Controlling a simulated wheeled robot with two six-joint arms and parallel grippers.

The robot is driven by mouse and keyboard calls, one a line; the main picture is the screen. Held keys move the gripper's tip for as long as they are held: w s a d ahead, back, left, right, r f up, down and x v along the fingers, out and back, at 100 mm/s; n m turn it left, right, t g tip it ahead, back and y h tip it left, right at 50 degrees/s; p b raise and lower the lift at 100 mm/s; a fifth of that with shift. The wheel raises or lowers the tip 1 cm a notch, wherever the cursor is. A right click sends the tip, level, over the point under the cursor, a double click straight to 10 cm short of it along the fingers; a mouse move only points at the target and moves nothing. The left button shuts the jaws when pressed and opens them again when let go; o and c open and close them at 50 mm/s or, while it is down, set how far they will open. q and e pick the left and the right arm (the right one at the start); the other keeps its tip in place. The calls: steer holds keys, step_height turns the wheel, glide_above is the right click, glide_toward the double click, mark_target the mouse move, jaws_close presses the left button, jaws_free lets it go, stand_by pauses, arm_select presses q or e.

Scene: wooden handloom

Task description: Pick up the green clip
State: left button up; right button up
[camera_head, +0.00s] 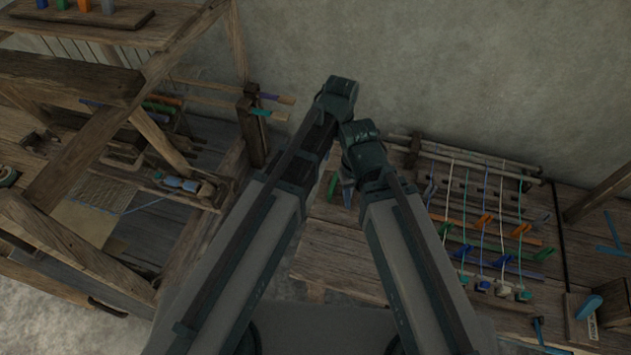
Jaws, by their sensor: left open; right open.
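Several small clips hang on or lie by the threads of a warp rack at the right. My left gripper (339,92) is open, high near the wall. My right gripper (359,138) is open, just below and right of it. The fingers of both are hard to make out. Both look empty and apart from the rack's clips.
The wooden loom frame (70,180) fills the left side. A blue-handled tool (589,306) lies at lower right. My forearms cover the middle of the table.

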mark_target(333, 183)
steer(key=shift+a, duration=0.1)
arm_select(q)
step_height(333, 183, down, 14)
steer(key=b, duration=1.4)
steer(key=shift+s, duration=0.15)
arm_select(e)
step_height(333, 183, down, 14)
arm_select(q)
steer(key=shift+r, duration=0.1)
arm_select(e)
steer(key=shift+r, duration=0.1)
arm_select(q)
jaws_close()
